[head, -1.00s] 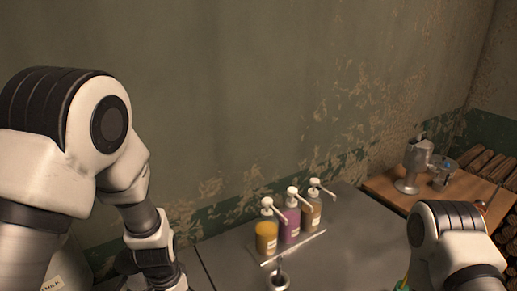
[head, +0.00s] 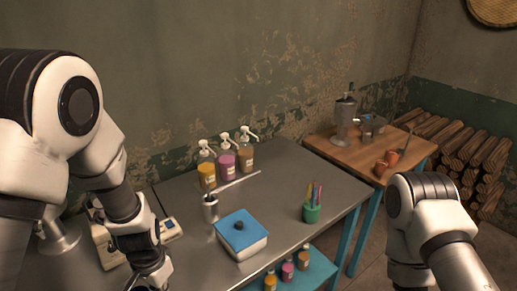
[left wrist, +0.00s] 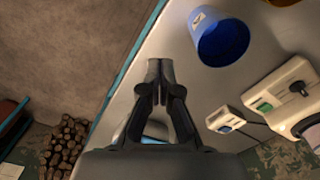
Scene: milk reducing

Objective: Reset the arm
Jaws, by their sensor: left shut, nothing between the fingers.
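My left arm (head: 105,150) comes in from the left of the head view, and its gripper is at the bottom edge, partly cut off. In the left wrist view my left gripper (left wrist: 158,68) is shut and empty, its fingertips together above the metal table's edge. A blue cup (left wrist: 222,42) stands on the table to the right of the fingers, apart from them. My right arm (head: 430,220) shows at the right of the head view, but its gripper is out of the frame.
On the metal table (head: 285,185) are three pump bottles (head: 227,165), a blue-lidded box (head: 241,232), a green pen cup (head: 311,213) and a white device (head: 105,245). A wooden table (head: 365,150) with a grinder (head: 346,125) and stacked logs (head: 465,150) stand behind.

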